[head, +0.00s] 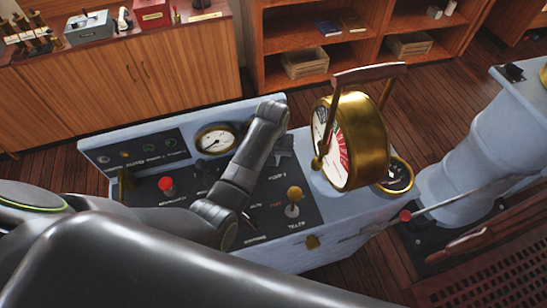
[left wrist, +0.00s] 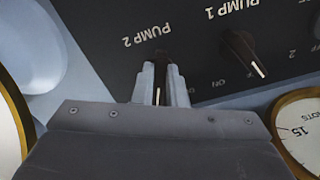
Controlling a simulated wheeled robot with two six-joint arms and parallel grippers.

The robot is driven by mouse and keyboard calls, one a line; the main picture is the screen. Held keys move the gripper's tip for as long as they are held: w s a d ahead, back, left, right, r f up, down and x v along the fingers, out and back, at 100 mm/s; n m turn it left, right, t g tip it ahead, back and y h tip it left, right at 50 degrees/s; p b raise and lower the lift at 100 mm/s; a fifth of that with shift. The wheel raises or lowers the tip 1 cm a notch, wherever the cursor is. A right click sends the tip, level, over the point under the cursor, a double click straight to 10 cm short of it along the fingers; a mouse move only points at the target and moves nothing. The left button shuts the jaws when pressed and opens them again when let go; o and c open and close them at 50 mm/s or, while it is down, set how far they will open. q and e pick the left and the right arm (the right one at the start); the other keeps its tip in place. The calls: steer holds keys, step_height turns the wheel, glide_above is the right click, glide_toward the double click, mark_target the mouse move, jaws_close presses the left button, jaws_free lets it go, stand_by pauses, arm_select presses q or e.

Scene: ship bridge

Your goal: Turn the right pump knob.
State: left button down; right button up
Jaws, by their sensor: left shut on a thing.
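The right pump knob, labelled PUMP 2, is a dark knob (left wrist: 161,72) with a pale pointer line, seen in the left wrist view. My left gripper (left wrist: 163,82) is shut on it, one grey finger on each side. In the head view my left gripper (head: 282,157) reaches down to the console panel just left of the brass telegraph; the knob itself is hidden there. My right gripper is not in view.
The brass telegraph (head: 361,142) with its wooden-handled lever stands close to the right of my left gripper. A yellow-topped lever (head: 294,194), a red button (head: 166,184) and a round gauge (head: 215,140) are also on the console.

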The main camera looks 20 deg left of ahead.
arm_select(q)
steer(key=shift+m, duration=0.5)
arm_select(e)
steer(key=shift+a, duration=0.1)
arm_select(q)
steer(key=c, duration=1.5)
jaws_free()
steer(key=shift+o, duration=0.2)
